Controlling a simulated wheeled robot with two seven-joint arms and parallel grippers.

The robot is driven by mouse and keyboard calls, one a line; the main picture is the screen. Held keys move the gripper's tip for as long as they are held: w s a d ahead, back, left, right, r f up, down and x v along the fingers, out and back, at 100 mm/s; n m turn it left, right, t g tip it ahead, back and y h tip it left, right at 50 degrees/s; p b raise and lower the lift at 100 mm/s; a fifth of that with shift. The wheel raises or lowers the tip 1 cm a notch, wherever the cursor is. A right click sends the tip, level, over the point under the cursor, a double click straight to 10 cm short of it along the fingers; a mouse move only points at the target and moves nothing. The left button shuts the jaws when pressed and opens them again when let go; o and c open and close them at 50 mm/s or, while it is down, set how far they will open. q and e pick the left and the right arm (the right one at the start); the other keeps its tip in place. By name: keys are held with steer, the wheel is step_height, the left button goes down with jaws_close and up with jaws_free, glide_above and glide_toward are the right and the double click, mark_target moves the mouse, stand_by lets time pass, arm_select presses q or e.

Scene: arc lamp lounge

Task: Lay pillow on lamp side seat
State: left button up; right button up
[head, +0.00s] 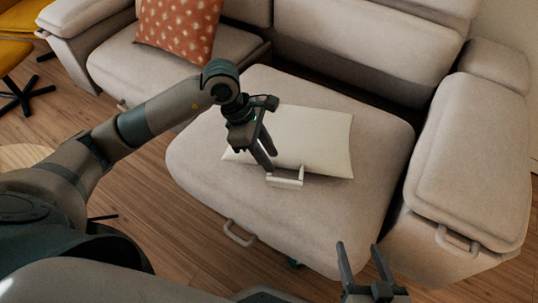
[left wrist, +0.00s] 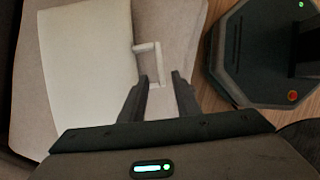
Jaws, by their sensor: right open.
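A white pillow (head: 318,140) lies flat on the right-hand seat (head: 210,170) of the beige sofa. A small white handle (head: 286,181) stands out from its near edge. In the left wrist view the pillow (left wrist: 85,70) fills the left side and the handle (left wrist: 150,62) shows just beyond the fingertips. My left gripper (head: 268,160) points down at the pillow's near edge, beside the handle. Its fingers (left wrist: 160,82) are apart, and contact with the handle cannot be told. My right gripper (head: 360,258) is open and empty in front of the seat. No lamp is visible in either view.
An orange dotted pillow (head: 180,28) leans on the left seat (head: 125,62). A broad armrest (head: 470,150) bounds the right side. A yellow chair (head: 12,55) stands at far left. Wooden floor (head: 165,235) lies in front. My dark base shows in the left wrist view.

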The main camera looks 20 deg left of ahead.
arm_select(q)
steer(key=s+d+r+n+g+h, duration=0.1)
steer(key=s+d+r+g+h, duration=0.15)
steer(key=s+d+h, duration=0.5)
steer(key=s+d+r+n+g+h, duration=0.1)
steer(key=s+d+r+n+h, duration=0.2)
steer(key=d, duration=0.7)
step_height(320, 180, up, 12)
steer(key=n+t+h, duration=0.7)
steer(key=n+h, duration=0.1)
steer(key=n, duration=0.2)
steer(key=w+a+f+n+t+y, duration=0.35)
steer(key=n+t+y, duration=0.35)
steer(key=n, duration=0.6)
steer(key=w+a+f+n+t+y, duration=0.2)
steer(key=a+f+n+t+y, duration=0.4)
steer(key=n, duration=0.7)
steer(key=s+f+n+g+y, duration=0.2)
steer(key=s+f+n, duration=0.2)
steer(key=f, duration=0.4)
steer(key=s+f+n+g+y, duration=0.3)
steer(key=s+f+n, duration=0.1)
steer(key=f, duration=0.4)
steer(key=shift+s+a+n, duration=0.2)
steer(key=shift+a+n, duration=0.1)
steer(key=shift+n, duration=0.3)
